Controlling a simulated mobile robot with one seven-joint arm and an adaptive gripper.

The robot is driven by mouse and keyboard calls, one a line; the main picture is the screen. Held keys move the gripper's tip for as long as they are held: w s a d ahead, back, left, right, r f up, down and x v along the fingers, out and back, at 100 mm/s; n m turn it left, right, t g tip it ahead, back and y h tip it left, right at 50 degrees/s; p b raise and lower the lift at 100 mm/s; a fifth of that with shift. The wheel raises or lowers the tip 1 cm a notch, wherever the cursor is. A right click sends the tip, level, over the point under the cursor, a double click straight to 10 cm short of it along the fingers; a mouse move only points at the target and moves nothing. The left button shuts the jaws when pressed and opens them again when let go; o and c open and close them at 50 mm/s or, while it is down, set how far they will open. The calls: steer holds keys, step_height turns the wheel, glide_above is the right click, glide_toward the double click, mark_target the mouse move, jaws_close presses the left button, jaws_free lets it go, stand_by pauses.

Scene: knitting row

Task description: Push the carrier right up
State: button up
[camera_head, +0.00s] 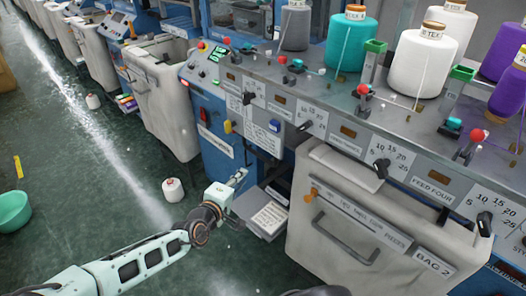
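My gripper (239,177) is at the end of my pale arm, low in front of the blue machine side panel (214,150). Its fingers are small in the picture, so I cannot tell whether they are open or shut. No part is clearly marked as the carrier. Small red-knobbed levers (364,92) stand along the grey machine top, some beside green-topped posts (376,47). Black knobs (381,167) sit on numbered dial plates along the front. My gripper is apart from all of these, below and to their left.
A pale bag bin (345,215) with a handle fills the lower right. Another bin (160,95) stands at upper left. Yarn cones (353,40) stand on the machine. A loose cone (173,190) and a green bowl (14,211) are on the floor. The floor at left is mostly clear.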

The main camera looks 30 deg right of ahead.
mark_target(259, 157)
steer(key=shift+t+h, duration=0.3)
steer(key=shift+h, duration=0.3)
steer(key=shift+w+d+r+p, duration=0.1)
steer(key=shift+w+d+p, duration=0.3)
steer(key=shift+w+d, duration=1)
steer(key=shift+w+d+r+p, duration=0.1)
steer(key=shift+w+d+p, duration=0.25)
steer(key=shift+w+d, duration=1.05)
steer(key=shift+w+d+r+p, duration=0.1)
steer(key=shift+w+d+p, duration=0.4)
steer(key=shift+d, duration=1.7)
steer(key=shift+c, duration=0.6)
jaws_close()
